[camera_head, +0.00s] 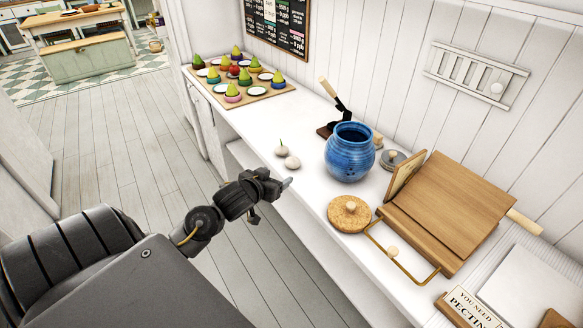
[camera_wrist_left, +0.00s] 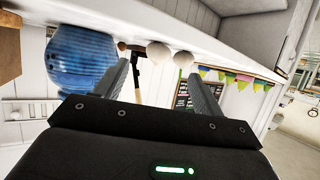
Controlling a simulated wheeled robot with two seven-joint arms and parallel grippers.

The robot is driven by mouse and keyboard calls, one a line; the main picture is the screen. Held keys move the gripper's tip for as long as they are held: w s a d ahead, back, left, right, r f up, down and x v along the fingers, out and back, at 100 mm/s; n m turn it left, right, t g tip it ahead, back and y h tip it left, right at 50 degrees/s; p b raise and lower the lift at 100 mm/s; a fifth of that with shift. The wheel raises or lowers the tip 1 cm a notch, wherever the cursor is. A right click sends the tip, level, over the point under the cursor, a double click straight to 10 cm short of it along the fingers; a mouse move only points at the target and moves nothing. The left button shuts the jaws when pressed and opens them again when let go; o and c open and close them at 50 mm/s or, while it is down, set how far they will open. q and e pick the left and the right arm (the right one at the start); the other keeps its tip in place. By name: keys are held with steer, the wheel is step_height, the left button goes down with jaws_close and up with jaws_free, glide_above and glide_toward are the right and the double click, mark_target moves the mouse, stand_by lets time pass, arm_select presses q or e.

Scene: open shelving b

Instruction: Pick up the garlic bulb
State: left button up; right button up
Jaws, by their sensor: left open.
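Two small white garlic bulbs, one (camera_head: 281,151) farther back and one (camera_head: 293,162) nearer, lie close together on the white counter, left of the blue jar. My left gripper (camera_head: 286,184) is at the counter's front edge, a short way nearer than the bulbs and apart from them. In the left wrist view, which is upside down, my open left gripper (camera_wrist_left: 157,70) has nothing between its fingers. Both bulbs, one (camera_wrist_left: 158,52) and the other (camera_wrist_left: 183,58), show beyond the fingertips there. My right gripper is not in view.
The blue jar (camera_head: 349,155) stands right of the bulbs, with a cork lid (camera_head: 349,213) before it. A wooden stand (camera_head: 450,212) is farther right. A wooden board (camera_head: 267,95) with colourful cupcake-like items sits at the far left. Counter left of the bulbs is clear.

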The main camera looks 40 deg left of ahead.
mark_target(290, 164)
arm_select(q)
steer(key=x, duration=0.5)
steer(key=shift+w+a+r, duration=0.1)
steer(key=shift+w+r, duration=0.1)
steer(key=shift+w, duration=0.15)
steer(key=shift+w+a, duration=0.1)
steer(key=shift+w, duration=0.35)
steer(key=x, duration=0.4)
steer(key=shift+w, duration=0.25)
steer(key=c, duration=1.1)
steer(key=shift+o, duration=0.2)
steer(key=shift+r, duration=0.15)
